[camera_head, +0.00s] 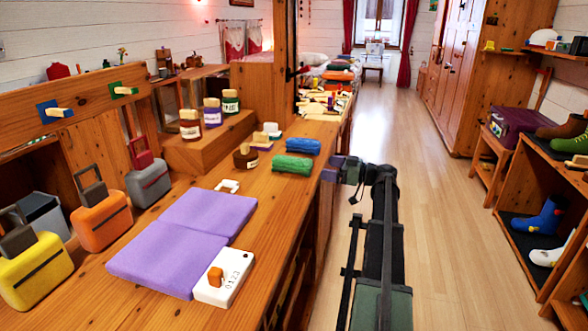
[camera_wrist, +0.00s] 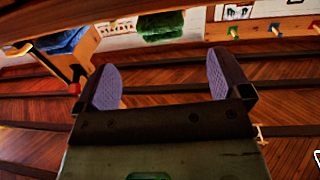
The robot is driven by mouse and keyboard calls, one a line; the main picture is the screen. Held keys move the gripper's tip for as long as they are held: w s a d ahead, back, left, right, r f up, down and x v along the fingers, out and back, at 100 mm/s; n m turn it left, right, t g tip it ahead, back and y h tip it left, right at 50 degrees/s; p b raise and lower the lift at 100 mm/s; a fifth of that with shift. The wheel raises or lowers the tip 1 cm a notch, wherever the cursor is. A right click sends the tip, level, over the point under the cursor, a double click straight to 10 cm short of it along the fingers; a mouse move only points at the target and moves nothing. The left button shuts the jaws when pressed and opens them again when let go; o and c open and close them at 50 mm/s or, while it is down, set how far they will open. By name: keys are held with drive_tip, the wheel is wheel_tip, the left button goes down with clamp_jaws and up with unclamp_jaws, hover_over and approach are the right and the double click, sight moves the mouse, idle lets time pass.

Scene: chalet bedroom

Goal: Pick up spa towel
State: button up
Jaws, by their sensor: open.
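A green rolled cloth (camera_head: 292,164) and a blue rolled cloth (camera_head: 303,146), both towel-like, lie on the wooden counter (camera_head: 272,235) near its right edge. I cannot tell which one is the spa towel. My gripper (camera_head: 336,168) is at the counter's right edge, just right of the rolls and apart from them. The wrist view shows my gripper (camera_wrist: 162,82) open, its two purple pads wide apart with nothing between them. A green soft-looking thing (camera_wrist: 161,26) and a blue one (camera_wrist: 62,41) show beyond the fingers there; I cannot tell if they are the rolls.
A wooden post (camera_head: 270,75) stands behind. Shelves with boots (camera_head: 540,217) line the right; the floor (camera_head: 455,215) between is open.

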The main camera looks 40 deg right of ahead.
sight(301, 159)
drive_tip(key=x, duration=0.5)
drive_tip(key=shift+w+a, duration=0.1)
drive_tip(key=shift+a, duration=0.2)
drive_tip(key=x, duration=0.5)
drive_tip(key=shift+w+r, duration=0.1)
drive_tip(key=shift+r, duration=0.1)
drive_tip(key=c, duration=1)
drive_tip(key=shift+c, duration=0.2)
drive_tip(key=shift+r+p, duration=0.1)
drive_tip(key=shift+p, duration=0.2)
